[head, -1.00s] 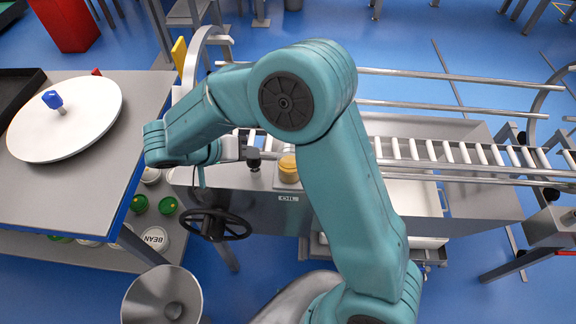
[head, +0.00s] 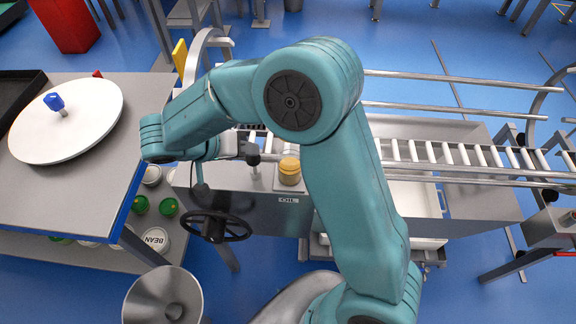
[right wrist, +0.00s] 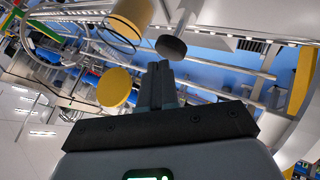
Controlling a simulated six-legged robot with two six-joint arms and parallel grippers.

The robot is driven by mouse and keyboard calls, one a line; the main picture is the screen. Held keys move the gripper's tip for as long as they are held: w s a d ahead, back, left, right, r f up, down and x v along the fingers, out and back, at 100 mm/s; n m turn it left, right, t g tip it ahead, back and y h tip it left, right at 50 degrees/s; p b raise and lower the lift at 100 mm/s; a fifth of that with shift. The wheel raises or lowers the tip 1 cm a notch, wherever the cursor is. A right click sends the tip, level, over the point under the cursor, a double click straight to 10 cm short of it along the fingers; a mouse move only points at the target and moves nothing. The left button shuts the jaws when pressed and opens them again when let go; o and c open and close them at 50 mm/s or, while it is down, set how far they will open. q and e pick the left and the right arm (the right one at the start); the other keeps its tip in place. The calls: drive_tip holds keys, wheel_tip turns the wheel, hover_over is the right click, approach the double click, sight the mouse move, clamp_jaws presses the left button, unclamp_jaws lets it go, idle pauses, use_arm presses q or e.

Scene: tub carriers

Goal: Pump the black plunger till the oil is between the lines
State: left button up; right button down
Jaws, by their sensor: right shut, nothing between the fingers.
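The black plunger knob (head: 252,159) stands on a pale rod on top of the grey machine box. It also shows in the right wrist view (right wrist: 171,46), with its rod running off behind it. My right gripper (right wrist: 158,72) is shut and empty, with its fingertips close to the knob's flat face; I cannot tell whether they touch. In the head view my right wrist (head: 228,146) is just left of the knob. The amber oil (head: 289,172) fills most of a small clear cup beside the plunger. The level lines are too small to make out. My left gripper is not in view.
A black handwheel (head: 213,226) is on the machine's front, below my wrist. A grey table with a white round disc (head: 68,120) stands at the left, with several cans on its shelf. A roller conveyor (head: 455,156) runs off to the right.

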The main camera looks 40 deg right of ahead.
sight(249, 159)
drive_tip(key=shift+r+p, duration=1.65)
drive_tip(key=shift+r, duration=1.4)
